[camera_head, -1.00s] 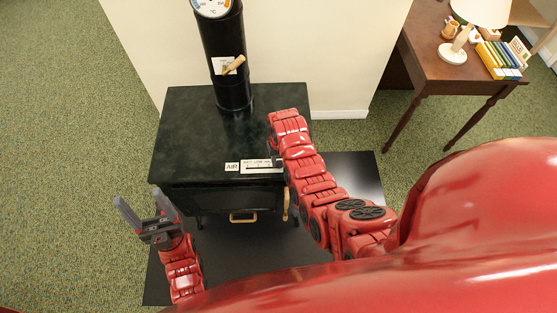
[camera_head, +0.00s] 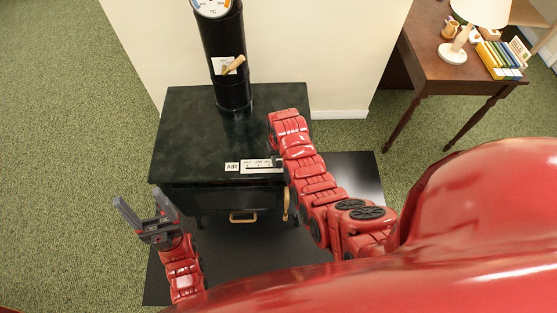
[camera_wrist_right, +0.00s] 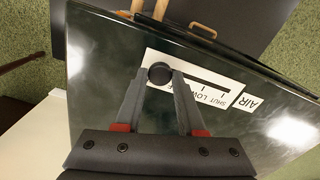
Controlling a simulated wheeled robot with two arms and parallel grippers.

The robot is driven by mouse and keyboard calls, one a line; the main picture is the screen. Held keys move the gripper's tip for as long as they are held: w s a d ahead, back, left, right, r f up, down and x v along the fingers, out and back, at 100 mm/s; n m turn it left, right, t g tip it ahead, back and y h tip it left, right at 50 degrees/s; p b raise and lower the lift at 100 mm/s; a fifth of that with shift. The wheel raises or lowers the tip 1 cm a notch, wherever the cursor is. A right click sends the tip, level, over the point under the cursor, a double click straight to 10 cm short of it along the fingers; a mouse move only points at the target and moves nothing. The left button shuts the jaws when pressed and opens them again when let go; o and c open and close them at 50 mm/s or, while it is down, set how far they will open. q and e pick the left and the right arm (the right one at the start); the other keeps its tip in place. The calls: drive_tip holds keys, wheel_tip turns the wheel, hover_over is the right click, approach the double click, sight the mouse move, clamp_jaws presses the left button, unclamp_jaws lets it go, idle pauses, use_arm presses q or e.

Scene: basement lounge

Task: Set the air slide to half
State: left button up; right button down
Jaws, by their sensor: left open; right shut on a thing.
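The stove's air slide has a round black knob (camera_wrist_right: 160,73), seen in the right wrist view between my fingertips. My right gripper (camera_wrist_right: 159,80) is shut on this knob. The white scale plate (camera_wrist_right: 202,82) beside it reads SHUT and LOW; its further marks are partly hidden by the knob and fingers, so I cannot tell the exact mark. The AIR label (camera_wrist_right: 249,101) is next to the plate. In the head view the scale plate (camera_head: 258,167) lies on the stove's front edge, its right end behind my right arm. My left gripper (camera_head: 143,214) is open and empty, left of the stove front.
The dark stove top (camera_head: 205,130) is clear around the black flue pipe (camera_head: 230,90). A brass-coloured handle (camera_head: 243,217) is on the stove front. A wooden table (camera_head: 440,60) with a lamp and books stands at the right. A black floor plate (camera_head: 345,180) lies under the stove.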

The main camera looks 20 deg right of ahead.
sight(268, 161)
drive_tip(key=shift+a, duration=0.1)
drive_tip(key=shift+w+a+f+b, duration=0.1)
drive_tip(key=shift+w+a+b, duration=0.05)
drive_tip(key=shift+a+b, duration=0.15)
drive_tip(key=shift+w+a+b, duration=0.2)
drive_tip(key=shift+a+b, duration=0.2)
drive_tip(key=shift+a, duration=0.25)
drive_tip(key=shift+w+a+b, duration=0.2)
drive_tip(key=shift+a+b, duration=0.15)
drive_tip(key=shift+a, duration=0.25)
drive_tip(key=shift+w+a, duration=0.1)
drive_tip(key=shift+a, duration=0.25)
drive_tip(key=c, duration=0.5)
unclamp_jaws()
